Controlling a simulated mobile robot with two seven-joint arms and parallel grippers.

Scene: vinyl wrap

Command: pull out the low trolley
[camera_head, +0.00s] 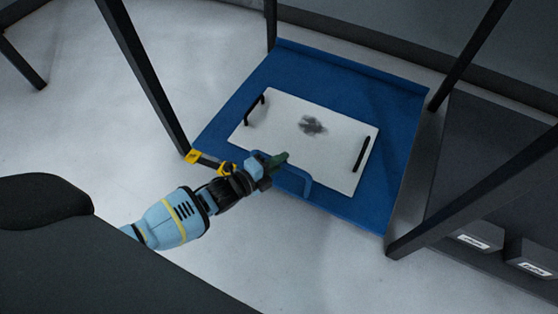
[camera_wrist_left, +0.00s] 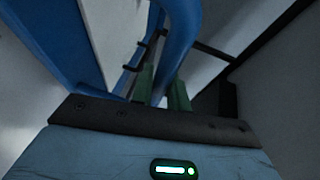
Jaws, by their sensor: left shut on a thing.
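The low blue trolley (camera_head: 225,127) stands on the floor between the dark legs of a table frame. A white board (camera_head: 275,117) with two black handles and a dark smudge lies on it. A blue handle (camera_head: 305,186) rises at the trolley's near edge. My left gripper (camera_head: 277,162) is at the left part of this handle and is shut on it. In the left wrist view the green fingertips (camera_wrist_left: 162,88) stand on either side of the blue handle bar (camera_wrist_left: 180,50). My right gripper is not in view.
Dark table legs stand around the trolley, one close to its left corner (camera_head: 165,110) and one at its right front (camera_head: 405,245). Dark bins with white labels (camera_head: 474,241) sit at the right. The pale floor in front (camera_head: 310,260) is clear.

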